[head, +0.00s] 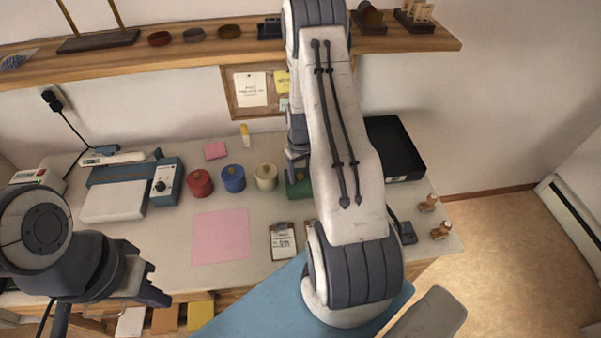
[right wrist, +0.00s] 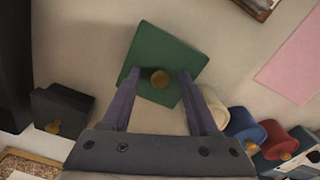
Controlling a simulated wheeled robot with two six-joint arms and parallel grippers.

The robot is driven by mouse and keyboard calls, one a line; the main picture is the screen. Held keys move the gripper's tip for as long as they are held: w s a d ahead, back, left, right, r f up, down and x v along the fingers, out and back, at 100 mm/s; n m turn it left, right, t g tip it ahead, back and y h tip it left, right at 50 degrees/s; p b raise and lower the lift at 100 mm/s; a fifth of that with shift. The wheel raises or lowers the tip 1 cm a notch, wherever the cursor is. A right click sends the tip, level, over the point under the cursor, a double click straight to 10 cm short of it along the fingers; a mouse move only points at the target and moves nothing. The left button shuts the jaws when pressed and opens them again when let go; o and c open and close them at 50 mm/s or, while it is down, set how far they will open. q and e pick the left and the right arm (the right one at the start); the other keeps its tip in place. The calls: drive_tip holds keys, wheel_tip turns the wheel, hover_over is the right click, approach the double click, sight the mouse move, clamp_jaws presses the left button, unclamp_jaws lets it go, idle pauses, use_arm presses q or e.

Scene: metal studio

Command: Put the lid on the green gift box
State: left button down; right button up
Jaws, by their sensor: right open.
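A square green lid or lidded box with a round gold knob (right wrist: 160,78) lies on the table in the right wrist view. Whether a box is under this green top cannot be told. In the head view the green piece (head: 298,187) shows only partly, beside my right arm, which hides the rest. My right gripper (right wrist: 157,72) is open, its two fingers over the green top on either side of the knob, with visible gaps to the knob. In the head view this gripper (head: 297,152) is seen edge-on. My left gripper (head: 156,283) is at lower left, away from the green piece.
Red (head: 200,183), blue (head: 233,178) and cream (head: 265,176) round boxes stand left of the green piece. A dark box with a gold knob (right wrist: 62,108) and a black tray (head: 394,147) are on its other side. A pink sheet (head: 220,236) lies in front.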

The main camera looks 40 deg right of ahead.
drive_tip(key=shift+r, duration=0.1)
wheel_tip(320, 180, up, 10)
drive_tip(key=b, duration=0.1)
drive_tip(key=shift+r+b, duration=0.15)
drive_tip(key=shift+b, duration=0.25)
drive_tip(key=shift+a, duration=0.1)
drive_tip(key=s+a+r+n, duration=0.15)
drive_tip(key=a+r, duration=0.35)
drive_tip(key=a, duration=0.5)
drive_tip(key=s+a+r+n, duration=0.1)
drive_tip(key=a+r+n, duration=0.25)
drive_tip(key=a, duration=0.75)
drive_tip(key=s+a+r+n, duration=0.2)
drive_tip(key=s+a, duration=0.4)
drive_tip(key=s, duration=0.3)
drive_tip(key=s+a+r+n+y, duration=0.1)
drive_tip(key=s+a+r+n, duration=0.1)
drive_tip(key=s+a, duration=0.4)
drive_tip(key=s+r, duration=0.1)
drive_tip(key=s, duration=0.2)
drive_tip(key=shift+s+a+r, duration=0.3)
drive_tip(key=shift+s+a, duration=0.05)
